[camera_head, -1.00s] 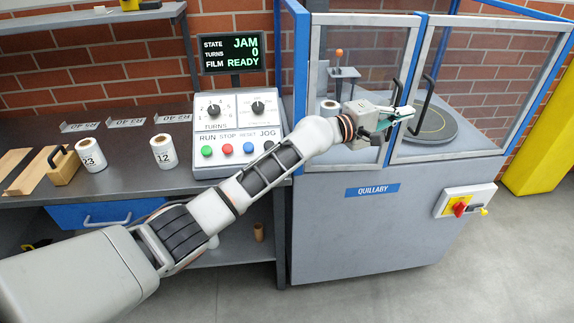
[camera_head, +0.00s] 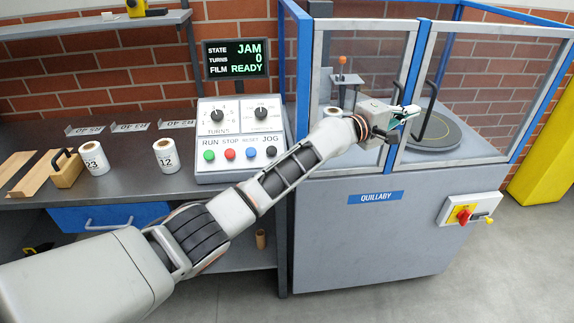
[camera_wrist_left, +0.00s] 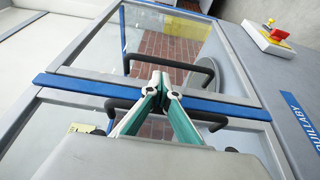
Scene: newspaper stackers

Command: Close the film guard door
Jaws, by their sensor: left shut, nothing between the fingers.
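The blue-framed guard has two clear panels that meet along blue uprights. The left panel (camera_head: 368,62) and the right panel (camera_head: 480,75) each carry a black handle. I cannot tell which panel is the film guard door, or whether a small gap is left between them. The right panel's handle (camera_head: 440,105) is bare; in the wrist view the far handle (camera_wrist_left: 210,72) and near handle (camera_wrist_left: 112,102) lie either side of the blue seam. My left gripper (camera_head: 408,114) is shut and empty at the seam, between the handles; its tips (camera_wrist_left: 160,82) hide part of it. My right gripper is not in view.
A control panel (camera_head: 238,125) stands left of the guard, under a display (camera_head: 236,58) reading JAM. Two white rolls (camera_head: 167,156) and a wooden block (camera_head: 67,170) are on the bench. A red-knobbed switch (camera_head: 463,215) is on the machine's front.

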